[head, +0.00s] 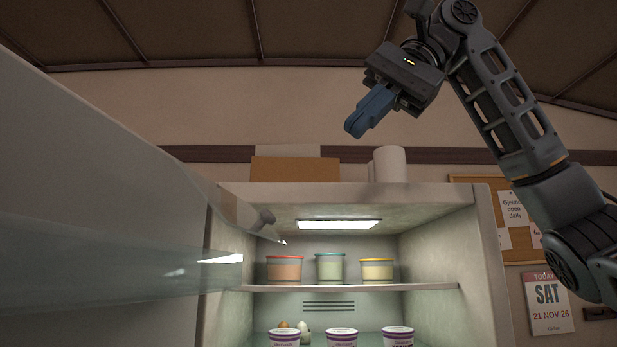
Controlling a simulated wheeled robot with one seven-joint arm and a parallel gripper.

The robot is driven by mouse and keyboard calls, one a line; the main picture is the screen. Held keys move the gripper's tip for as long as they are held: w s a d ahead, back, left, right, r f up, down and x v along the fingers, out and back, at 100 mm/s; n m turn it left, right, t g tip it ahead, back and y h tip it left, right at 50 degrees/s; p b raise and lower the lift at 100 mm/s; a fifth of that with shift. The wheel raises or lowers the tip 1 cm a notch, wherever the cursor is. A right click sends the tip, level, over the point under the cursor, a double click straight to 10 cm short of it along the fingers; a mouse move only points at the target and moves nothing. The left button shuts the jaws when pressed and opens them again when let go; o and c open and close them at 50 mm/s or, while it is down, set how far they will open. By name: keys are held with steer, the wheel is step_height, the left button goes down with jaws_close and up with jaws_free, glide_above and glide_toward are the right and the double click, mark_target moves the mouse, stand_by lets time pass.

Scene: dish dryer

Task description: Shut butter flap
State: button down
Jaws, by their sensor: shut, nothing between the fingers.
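The open fridge door (80,170) fills the left side of the head view. A clear panel that looks like the butter flap (215,205) sticks out from the door's inner side, slanting down to the right towards the fridge opening.
A clear door shelf (100,270) lies below the flap. The lit fridge holds several tubs and pots and eggs on its shelves (350,288). A cardboard box (295,169) and a white roll (389,164) stand on top. Air around my gripper is free.

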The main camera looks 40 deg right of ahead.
steer(key=p, duration=0.2)
glide_above(267, 237)
steer(key=s+d, duration=0.2)
step_height(267, 237, down, 10)
steer(key=shift+w+a+f, duration=0.1)
steer(key=f+t+y+b, duration=0.1)
steer(key=b, duration=0.2)
steer(key=f+t+y+b, duration=0.1)
steer(key=t+y+b, duration=0.1)
steer(key=b, duration=0.1)
steer(key=shift+w+a+f, duration=0.2)
steer(key=shift+f, duration=0.2)
steer(key=shift+w+a+f+y+b, duration=0.2)
steer(key=shift+w+f+y+b, duration=0.15)
steer(key=shift+b, duration=0.3)
steer(key=shift+a+f+t+y+b, duration=0.1)
steer(key=shift+f+t+y+b, duration=0.15)
steer(key=shift+f+t+b, duration=0.2)
steer(key=shift+w+a+f+n+t+y+b, duration=0.15)
steer(key=shift+w+a+f+t+y+b, duration=0.25)
steer(key=shift+t+y+b, duration=0.35)
steer(key=shift+w+a+f+n+t+y+b, duration=0.15)
steer(key=shift+w+a+f+t+y+b, duration=0.15)
steer(key=shift+t+y+b, duration=0.4)
